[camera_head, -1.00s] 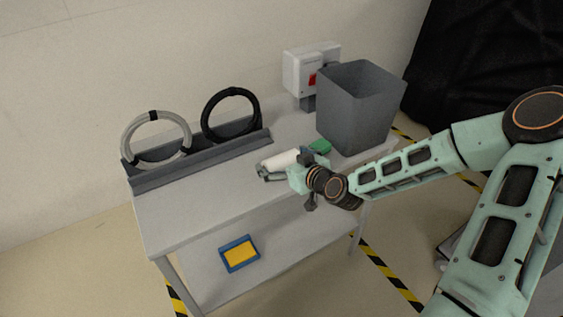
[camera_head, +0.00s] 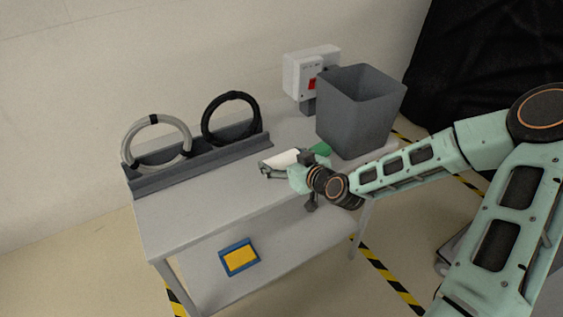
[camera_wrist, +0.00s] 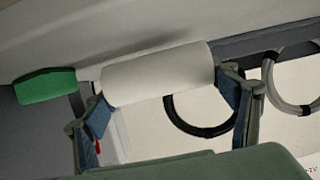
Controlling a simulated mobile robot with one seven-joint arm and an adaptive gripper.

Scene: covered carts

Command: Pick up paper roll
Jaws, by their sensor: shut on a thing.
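The white paper roll (camera_head: 282,158) lies sideways at the table top, left of the grey bin. In the wrist view the roll (camera_wrist: 158,73) spans the space between the two fingers. My gripper (camera_head: 284,165) reaches in from the right and is shut on the roll, one finger by each end. In the wrist view my gripper (camera_wrist: 165,92) has its blue-padded fingertips at the roll's ends. I cannot tell whether the roll still touches the table.
A green block (camera_head: 321,149) sits right beside my gripper. The grey bin (camera_head: 360,115) stands behind it. A grey rack (camera_head: 200,160) holds a grey ring (camera_head: 127,145) and a black ring (camera_head: 207,118). A blue-and-yellow box (camera_head: 239,257) lies on the lower shelf.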

